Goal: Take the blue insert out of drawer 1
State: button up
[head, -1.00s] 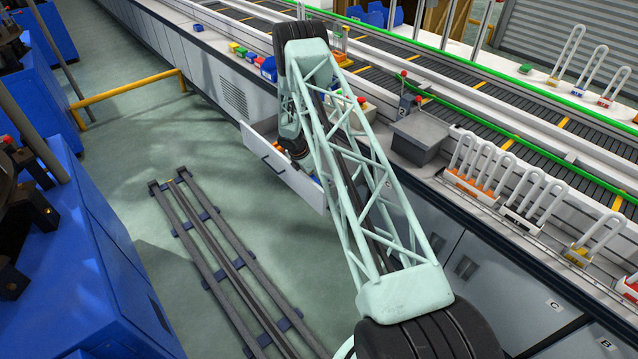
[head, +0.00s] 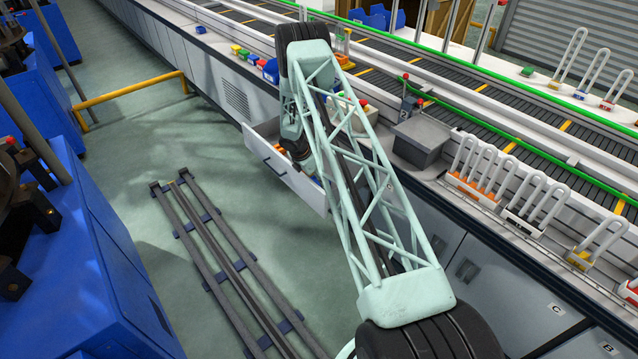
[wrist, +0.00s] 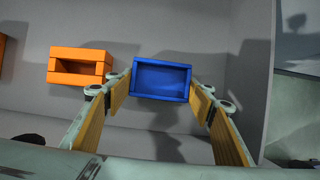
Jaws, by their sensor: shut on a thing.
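The blue insert (wrist: 160,80) is a small open box, seen in the wrist view between the two fingers of my gripper (wrist: 160,92). The yellow-lined finger pads touch its left and right sides, so my gripper is shut on it. A dark shadow lies on the drawer floor below and right of it. I cannot tell whether it is clear of the floor. The open drawer (head: 287,172) has a pale front and stands out from the bench in the head view. My arm hides much of the drawer there, and the insert and fingers do not show.
An orange insert (wrist: 80,67) lies left of the blue one in the drawer, with another orange piece (wrist: 2,45) at the picture's left edge. The drawer's side wall (wrist: 250,90) is at right. A grey box (head: 420,138) stands on the bench beside my arm.

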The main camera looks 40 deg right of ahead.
notch_tip(320, 180, up, 10)
jog(key=p, duration=0.1)
jog(key=shift+f, duration=0.2)
dwell(0.3)
dwell(0.6)
